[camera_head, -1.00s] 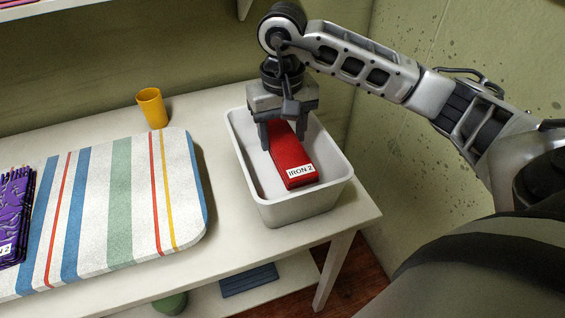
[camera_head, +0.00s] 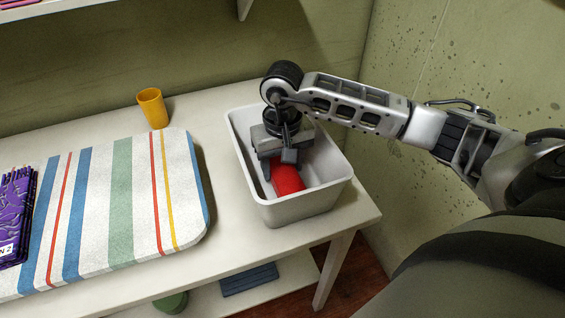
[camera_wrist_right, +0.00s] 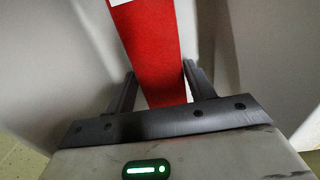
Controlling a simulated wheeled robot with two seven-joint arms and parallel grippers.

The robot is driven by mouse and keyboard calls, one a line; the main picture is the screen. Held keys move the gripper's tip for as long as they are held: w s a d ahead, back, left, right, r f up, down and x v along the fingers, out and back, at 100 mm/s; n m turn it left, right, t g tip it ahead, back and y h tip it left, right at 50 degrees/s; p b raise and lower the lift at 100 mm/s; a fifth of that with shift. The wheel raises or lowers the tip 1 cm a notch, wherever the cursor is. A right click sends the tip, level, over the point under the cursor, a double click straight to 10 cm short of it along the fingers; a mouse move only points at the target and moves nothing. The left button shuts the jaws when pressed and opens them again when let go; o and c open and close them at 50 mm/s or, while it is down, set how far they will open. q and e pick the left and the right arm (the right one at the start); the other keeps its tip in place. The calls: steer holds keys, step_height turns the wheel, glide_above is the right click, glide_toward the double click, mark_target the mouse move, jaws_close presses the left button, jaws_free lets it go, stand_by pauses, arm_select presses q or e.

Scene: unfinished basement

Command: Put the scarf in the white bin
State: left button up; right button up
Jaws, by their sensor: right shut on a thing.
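The white bin (camera_head: 247,178) stands on the right end of the white table. My right gripper (camera_head: 283,170) is down inside it, pointing downward. It is shut on a long red folded cloth (camera_head: 287,181), apparently the scarf, which is below the bin's rim. In the right wrist view the red cloth (camera_wrist_right: 152,45) runs between the two fingers, with a bit of white label at the top edge. Whether it touches the bin floor is hard to tell. My left gripper is not in view.
A striped ironing-board-like pad (camera_head: 100,205) covers the table's left. A purple patterned folded thing (camera_head: 14,215) lies on it. A yellow cup (camera_head: 152,107) stands behind. Walls rise behind and right of the bin. A dark blue folded thing (camera_head: 249,279) lies on the lower shelf.

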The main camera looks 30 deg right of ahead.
mark_target(282, 169)
steer(key=o, duration=0.9)
steer(key=shift+o, duration=0.6)
steer(key=shift+r+p, duration=0.3)
steer(key=shift+p, duration=0.15)
step_height(282, 169, up, 12)
steer(key=b, duration=0.1)
steer(key=shift+f, duration=0.15)
